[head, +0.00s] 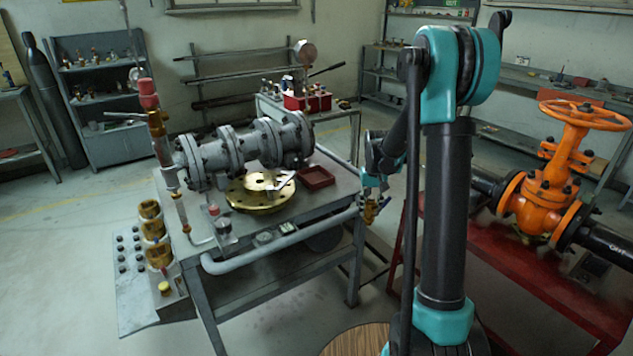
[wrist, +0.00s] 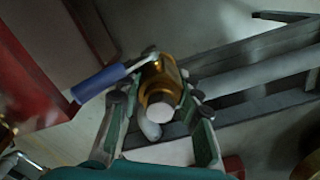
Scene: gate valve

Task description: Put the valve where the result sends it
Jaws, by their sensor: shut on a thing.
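My gripper (head: 374,196) is at the right side of the grey work table, over the gap before the red bench. It is shut on a small brass valve (head: 370,214). In the wrist view my gripper (wrist: 158,98) has its fingers on both sides of the brass valve (wrist: 162,78), whose round pale end faces the camera. A blue lever handle (wrist: 98,83) sticks out to the left from it. A large orange gate valve (head: 540,195) with a handwheel stands on the red bench (head: 480,243). No result reading is legible.
The grey table (head: 265,228) carries a flanged grey pipe assembly (head: 245,145), a brass flange disc (head: 255,192), a small dark red tray (head: 317,177) and small gauges. A back cart holds a red box (head: 308,101). Brass fittings stand at the left on a grey panel (head: 130,290).

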